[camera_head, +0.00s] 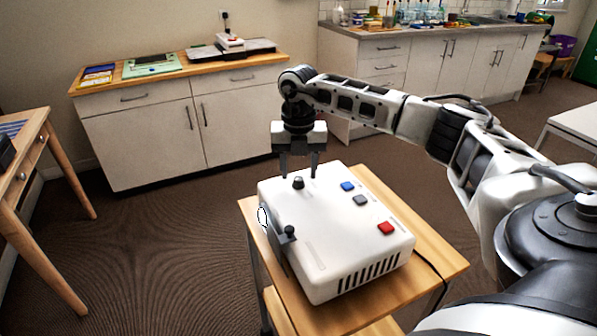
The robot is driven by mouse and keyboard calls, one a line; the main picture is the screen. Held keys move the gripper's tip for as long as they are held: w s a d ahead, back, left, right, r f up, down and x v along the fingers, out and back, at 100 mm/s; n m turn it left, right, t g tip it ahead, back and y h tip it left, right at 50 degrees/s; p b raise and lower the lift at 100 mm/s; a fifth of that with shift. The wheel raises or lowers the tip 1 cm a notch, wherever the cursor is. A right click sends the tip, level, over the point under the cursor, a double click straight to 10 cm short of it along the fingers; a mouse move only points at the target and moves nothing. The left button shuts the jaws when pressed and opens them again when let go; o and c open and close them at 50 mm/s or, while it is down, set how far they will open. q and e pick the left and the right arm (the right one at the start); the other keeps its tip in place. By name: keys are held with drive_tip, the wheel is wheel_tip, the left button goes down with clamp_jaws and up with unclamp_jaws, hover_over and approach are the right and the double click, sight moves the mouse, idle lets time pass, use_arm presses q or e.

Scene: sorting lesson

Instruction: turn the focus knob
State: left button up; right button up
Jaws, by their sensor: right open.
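A white box-shaped device (330,245) stands on a small wooden table. A small dark knob (298,183) stands up from its top near the far left corner; I take it to be the focus knob. My right gripper (299,174) points straight down over that corner. Its two dark fingers are apart, one on each side of the knob in the picture. I cannot tell whether they touch it or how far down they reach around it. My left gripper is not in view.
The device top also carries a blue button (348,186), a grey button (360,200) and a red button (386,228). A black lever (289,232) sticks out at its left side. The wooden table (437,262) has a narrow bare margin. A white cabinet (150,135) stands behind.

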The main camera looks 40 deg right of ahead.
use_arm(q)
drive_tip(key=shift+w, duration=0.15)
use_arm(e)
drive_tip(key=shift+f, duration=0.85)
drive_tip(key=c, duration=1)
drive_tip(key=shift+r+m+p, duration=0.15)
drive_tip(key=shift+m+p, duration=0.3)
drive_tip(key=shift+m, duration=0.65)
drive_tip(key=shift+m+p, duration=0.3)
drive_tip(key=shift+m, duration=0.1)
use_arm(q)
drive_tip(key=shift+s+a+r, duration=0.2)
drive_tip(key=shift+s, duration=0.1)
use_arm(e)
drive_tip(key=o, duration=1)
